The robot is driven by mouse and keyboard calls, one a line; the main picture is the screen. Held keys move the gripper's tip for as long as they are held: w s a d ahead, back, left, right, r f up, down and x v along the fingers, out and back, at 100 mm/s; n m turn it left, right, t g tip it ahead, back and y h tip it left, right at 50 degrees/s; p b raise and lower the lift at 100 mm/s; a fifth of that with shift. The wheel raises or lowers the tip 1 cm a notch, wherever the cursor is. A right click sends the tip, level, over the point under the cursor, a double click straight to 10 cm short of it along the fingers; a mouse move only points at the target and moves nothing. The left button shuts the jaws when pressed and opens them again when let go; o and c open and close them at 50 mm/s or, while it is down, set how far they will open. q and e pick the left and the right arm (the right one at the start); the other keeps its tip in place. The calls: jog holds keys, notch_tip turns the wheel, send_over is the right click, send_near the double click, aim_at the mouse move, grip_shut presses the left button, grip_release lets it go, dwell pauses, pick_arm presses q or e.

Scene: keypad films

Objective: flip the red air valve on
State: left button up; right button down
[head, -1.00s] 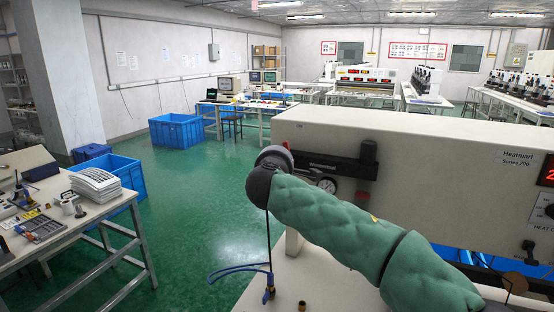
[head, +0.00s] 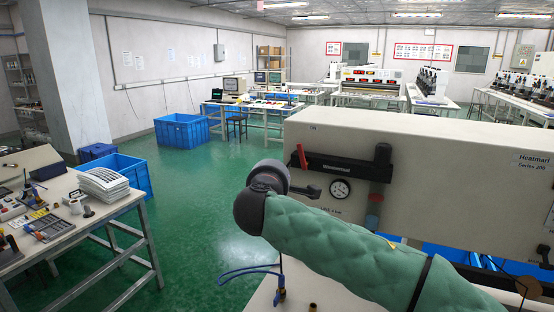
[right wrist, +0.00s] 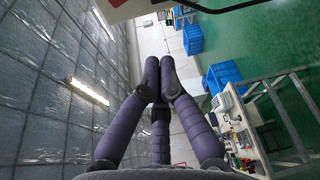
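The red air valve lever (head: 302,157) stands nearly upright, tilted a little left, at the left end of a black bar on the front of the cream Heatmart machine (head: 440,150). My right arm, in a green padded sleeve, crosses in front of the machine from the lower right. Its dark rounded end is left of and below the lever in the picture, apart from it. In the right wrist view my right gripper (right wrist: 160,85) has purple ribbed fingers with their tips together and nothing visible between them. I cannot make out its fingers in the head view. My left gripper is not in view.
A round pressure gauge (head: 340,188) sits below the black bar. A blue tube (head: 248,270) loops from a fitting below my arm. A workbench with papers (head: 103,182) and blue bins (head: 181,131) are at left. Green floor between is clear.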

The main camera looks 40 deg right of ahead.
jog(key=shift+v, duration=1.25)
jog(key=shift+s, duration=0.1)
